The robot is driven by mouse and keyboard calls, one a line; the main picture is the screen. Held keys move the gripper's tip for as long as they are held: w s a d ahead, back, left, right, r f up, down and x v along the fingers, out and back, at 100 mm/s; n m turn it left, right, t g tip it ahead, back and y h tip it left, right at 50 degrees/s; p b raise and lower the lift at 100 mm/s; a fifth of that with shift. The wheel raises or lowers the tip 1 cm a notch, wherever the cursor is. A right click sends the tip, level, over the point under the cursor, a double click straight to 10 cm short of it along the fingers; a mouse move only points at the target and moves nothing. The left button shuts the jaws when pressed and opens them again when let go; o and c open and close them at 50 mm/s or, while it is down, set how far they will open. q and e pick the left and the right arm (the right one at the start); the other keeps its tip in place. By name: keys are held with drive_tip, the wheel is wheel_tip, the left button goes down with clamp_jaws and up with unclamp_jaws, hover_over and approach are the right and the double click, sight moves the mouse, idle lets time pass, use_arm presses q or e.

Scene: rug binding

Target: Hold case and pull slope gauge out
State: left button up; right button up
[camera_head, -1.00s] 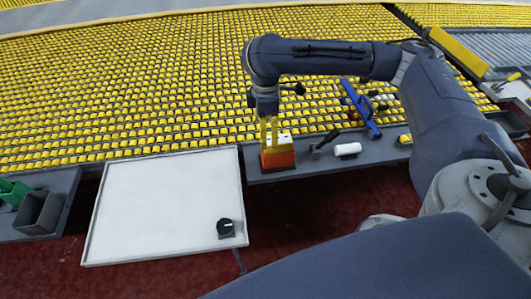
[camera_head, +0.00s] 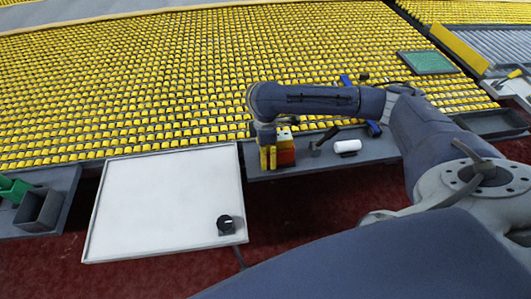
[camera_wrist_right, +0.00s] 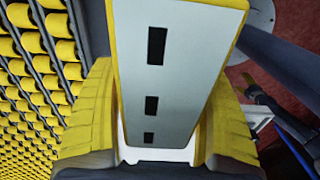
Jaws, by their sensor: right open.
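The orange-red case (camera_head: 286,157) stands on the grey ledge, with a yellow and white part, apparently the slope gauge (camera_head: 284,137), at its top. My right gripper (camera_head: 268,158) points down at the case's left side in the head view, its yellow fingers overlapping the case's edge. In the right wrist view, a pale panel with a yellow rim and several black slots (camera_wrist_right: 170,85), likely the slope gauge, lies between the open fingers (camera_wrist_right: 158,130). Whether the fingers touch it is unclear. My left gripper is not in view.
A white cylinder (camera_head: 347,146) and a dark tool (camera_head: 325,137) lie right of the case. A blue item (camera_head: 374,129) is partly hidden by my right arm. Yellow rows fill the background.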

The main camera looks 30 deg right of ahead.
drive_tip(key=shift+f, duration=0.35)
drive_tip(key=shift+c, duration=0.2)
drive_tip(key=c, duration=1.3)
drive_tip(key=shift+o, duration=0.4)
drive_tip(key=o, duration=1.1)
drive_tip(key=shift+o, duration=0.6)
drive_tip(key=shift+r, duration=0.1)
